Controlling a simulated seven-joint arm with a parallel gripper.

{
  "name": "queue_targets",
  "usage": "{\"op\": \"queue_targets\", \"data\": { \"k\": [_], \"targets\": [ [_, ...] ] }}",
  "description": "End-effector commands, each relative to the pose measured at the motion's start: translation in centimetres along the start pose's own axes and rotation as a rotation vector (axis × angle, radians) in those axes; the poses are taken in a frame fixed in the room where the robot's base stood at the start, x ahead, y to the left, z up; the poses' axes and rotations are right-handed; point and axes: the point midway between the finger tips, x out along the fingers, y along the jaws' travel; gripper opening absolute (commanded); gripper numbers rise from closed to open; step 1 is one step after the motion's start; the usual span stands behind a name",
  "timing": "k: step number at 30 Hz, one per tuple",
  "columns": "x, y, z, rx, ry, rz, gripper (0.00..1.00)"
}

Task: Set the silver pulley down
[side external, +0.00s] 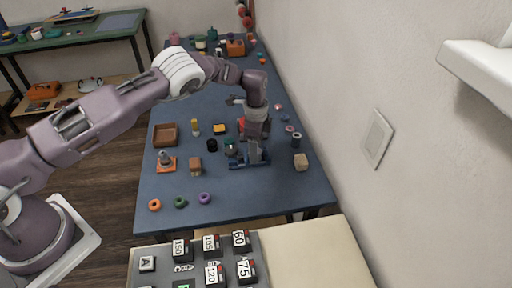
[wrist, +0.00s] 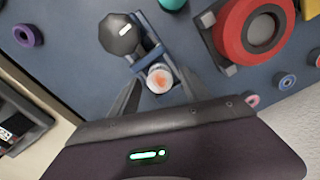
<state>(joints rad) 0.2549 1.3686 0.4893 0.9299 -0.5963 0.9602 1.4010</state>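My gripper (wrist: 161,76) points down at the blue fixture (wrist: 150,50), with its two fingers apart. Between and beyond the fingertips is a small round pale silvery part (wrist: 160,78) with an orange-red patch on its face, likely the silver pulley. It appears to sit at the near end of the fixture, and I see gaps between it and the fingers. In the side external view my gripper (side external: 254,152) is low over the blue fixture (side external: 238,165). The part cannot be made out there.
A dark many-sided knob (wrist: 121,34) stands beside the fixture. A red ring-shaped part (wrist: 254,28) is at upper right in the wrist view. On the blue table are a brown tray (side external: 165,134), an orange-based part (side external: 166,162) and loose rings (side external: 205,198). The front right corner is clear.

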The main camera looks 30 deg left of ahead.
Motion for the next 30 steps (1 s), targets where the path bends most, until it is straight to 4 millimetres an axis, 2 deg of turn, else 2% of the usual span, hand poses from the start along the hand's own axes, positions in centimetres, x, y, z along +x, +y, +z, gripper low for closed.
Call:
{"op": "queue_targets", "data": {
  "k": [5, 8, 15, 18, 22, 28, 30],
  "targets": [
    [-0.6, -0.1, 0.0, 0.0, 0.001, -0.002, 0.55],
    [-2.6, -0.1, -0.1, 0.0, 0.003, -0.003, 0.55],
    [-9.1, -0.1, 0.0, 0.0, 0.003, -0.002, 0.55],
    [-11.0, -0.1, 0.0, 0.0, 0.002, -0.003, 0.55],
    [-12.1, 0.0, 0.0, 0.0, 0.0, -0.001, 0.55],
    [-12.3, 0.0, 0.0, -0.001, 0.0, 0.0, 0.55],
    [-13.4, 0.0, 0.2, -0.025, 0.009, -0.007, 0.55]
  ]
}}
